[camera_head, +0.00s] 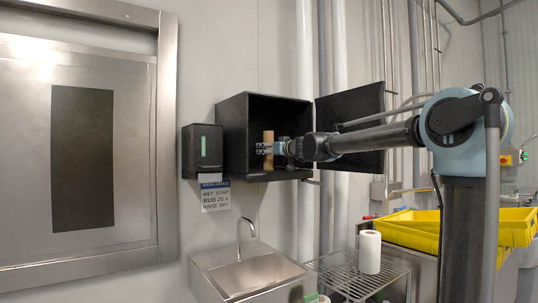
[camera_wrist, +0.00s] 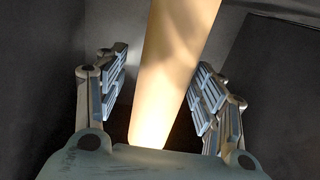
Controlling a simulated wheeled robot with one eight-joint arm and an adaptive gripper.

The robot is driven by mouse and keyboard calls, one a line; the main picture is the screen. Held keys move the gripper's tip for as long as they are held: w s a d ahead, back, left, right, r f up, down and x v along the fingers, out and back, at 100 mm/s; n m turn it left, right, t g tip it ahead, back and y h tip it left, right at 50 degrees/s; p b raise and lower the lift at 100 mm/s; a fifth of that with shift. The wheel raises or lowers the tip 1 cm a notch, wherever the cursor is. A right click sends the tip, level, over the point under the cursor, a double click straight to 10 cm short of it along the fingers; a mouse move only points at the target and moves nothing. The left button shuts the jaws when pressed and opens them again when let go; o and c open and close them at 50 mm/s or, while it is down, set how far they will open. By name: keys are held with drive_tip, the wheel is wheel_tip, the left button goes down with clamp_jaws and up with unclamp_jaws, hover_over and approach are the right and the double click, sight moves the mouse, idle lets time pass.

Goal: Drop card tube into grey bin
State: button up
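The card tube (camera_head: 268,137) is a tan cylinder standing upright inside an open black wall cabinet (camera_head: 234,104). My gripper (camera_head: 264,149) reaches into the cabinet from the right, at the tube's height. In the wrist view the tube (camera_wrist: 172,65) lies between the two fingers of my gripper (camera_wrist: 160,92). A gap shows between the left finger and the tube; the right finger is close to the tube, and contact there cannot be told. The fingers are spread apart. I cannot make out a grey bin in either view.
The cabinet door (camera_head: 360,112) stands open to the right, behind my arm. A black dispenser (camera_head: 203,151) hangs left of the cabinet. Below are a steel sink (camera_head: 245,272) with a tap and a wire rack (camera_head: 345,270) bearing a white roll (camera_head: 370,252). Yellow crates (camera_head: 415,233) stand right.

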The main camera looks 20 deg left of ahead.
sight(272, 136)
clamp_jaws()
drive_tip(key=c, duration=0.7)
unclamp_jaws()
clamp_jaws()
drive_tip(key=shift+r, duration=0.1)
drive_tip(key=shift+r, duration=0.1)
drive_tip(key=shift+r, duration=1.35)
drive_tip(key=shift+r, duration=1.25)
